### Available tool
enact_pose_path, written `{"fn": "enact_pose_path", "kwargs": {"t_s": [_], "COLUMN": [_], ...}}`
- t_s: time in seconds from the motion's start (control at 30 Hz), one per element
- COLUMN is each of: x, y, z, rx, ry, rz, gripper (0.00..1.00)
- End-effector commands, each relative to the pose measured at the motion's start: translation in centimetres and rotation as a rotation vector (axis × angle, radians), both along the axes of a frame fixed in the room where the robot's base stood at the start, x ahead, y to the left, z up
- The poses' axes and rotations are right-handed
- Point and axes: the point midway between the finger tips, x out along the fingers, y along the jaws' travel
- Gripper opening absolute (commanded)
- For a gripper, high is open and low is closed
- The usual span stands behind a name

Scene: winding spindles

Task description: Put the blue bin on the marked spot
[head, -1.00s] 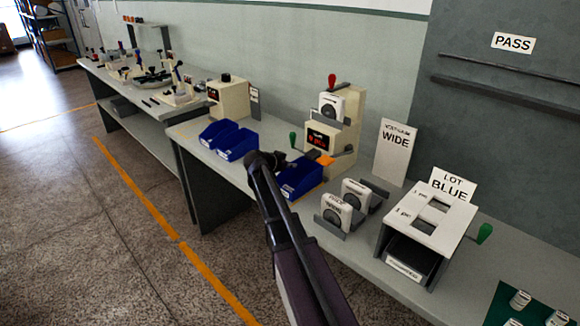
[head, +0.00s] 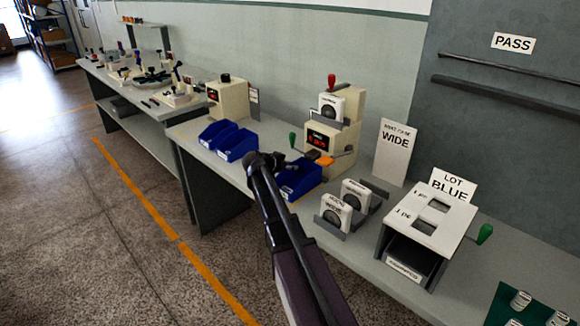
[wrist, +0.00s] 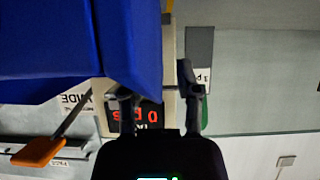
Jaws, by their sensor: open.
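Three blue bins show in the head view. Two stand side by side on the bench (head: 217,134) (head: 237,146), left of my arm. The third blue bin (head: 302,178) is right of my arm's end, by the winding machine, and partly hidden by the arm. In the wrist view a blue bin (wrist: 130,40) fills the upper left, close to the camera. My gripper (wrist: 157,85) is open, its fingers apart beside the bin's lower edge. I cannot tell whether a bin wall lies between them.
The cream winding machine (head: 335,135) with a red display and an orange lever part stands just behind the third bin. White spool units (head: 336,212), a WIDE sign (head: 394,150) and a white slotted box (head: 428,218) stand to the right.

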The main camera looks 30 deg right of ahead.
Motion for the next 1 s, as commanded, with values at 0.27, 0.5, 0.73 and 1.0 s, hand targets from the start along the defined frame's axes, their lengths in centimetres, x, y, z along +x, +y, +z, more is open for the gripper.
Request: {"fn": "enact_pose_path", "kwargs": {"t_s": [0.27, 0.5, 0.73, 1.0], "x": [-0.7, -1.8, -2.8, -3.4], "y": [2.0, 5.2, 8.2, 10.0], "z": [1.5, 3.5, 5.1, 5.9], "rx": [0.0, -0.001, 0.0, 0.0], "ry": [0.0, 0.0, -0.001, 0.001], "rz": [0.004, 0.004, 0.003, 0.003], "gripper": [0.43, 0.43, 0.43, 0.43]}}
